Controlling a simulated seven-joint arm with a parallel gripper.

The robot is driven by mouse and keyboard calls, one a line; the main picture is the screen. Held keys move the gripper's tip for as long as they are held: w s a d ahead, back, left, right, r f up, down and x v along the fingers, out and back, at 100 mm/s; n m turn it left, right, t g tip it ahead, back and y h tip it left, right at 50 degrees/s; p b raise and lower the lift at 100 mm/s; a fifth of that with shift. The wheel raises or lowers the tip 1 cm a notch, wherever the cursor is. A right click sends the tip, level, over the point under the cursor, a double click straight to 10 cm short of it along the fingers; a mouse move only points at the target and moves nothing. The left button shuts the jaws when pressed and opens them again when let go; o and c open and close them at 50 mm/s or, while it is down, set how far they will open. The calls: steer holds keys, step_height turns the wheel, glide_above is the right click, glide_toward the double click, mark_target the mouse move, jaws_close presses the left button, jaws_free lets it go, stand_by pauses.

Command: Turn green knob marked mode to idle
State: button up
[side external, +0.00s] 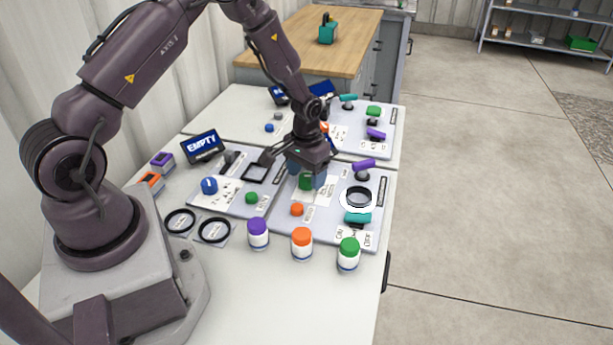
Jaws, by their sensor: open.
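A green knob (305,181) stands on the pale panel (325,229) on the right part of the table, above a white label sheet. My gripper (305,175) points down directly over this knob, with its fingers at either side of it. The fingers are open; I cannot tell whether they touch the knob. The label text around the knob, including any mode or idle mark, is too small or hidden to read, and the knob's pointing direction is hidden. A smaller green knob (251,198) sits on the left panel (236,207).
Near the gripper are an orange button (296,209), a black-and-white ring (358,197), a purple lever (364,165) and a teal handle (357,216). Purple-capped (258,234), orange-capped (302,243) and green-capped (348,254) jars stand in front. A screen (202,146) reads EMPTY.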

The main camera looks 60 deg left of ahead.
mark_target(307, 176)
step_height(307, 176, up, 12)
stand_by(0.3)
steer(key=shift+f, duration=0.1)
step_height(307, 176, down, 13)
steer(key=n, duration=1.3)
steer(key=shift+n, duration=0.3)
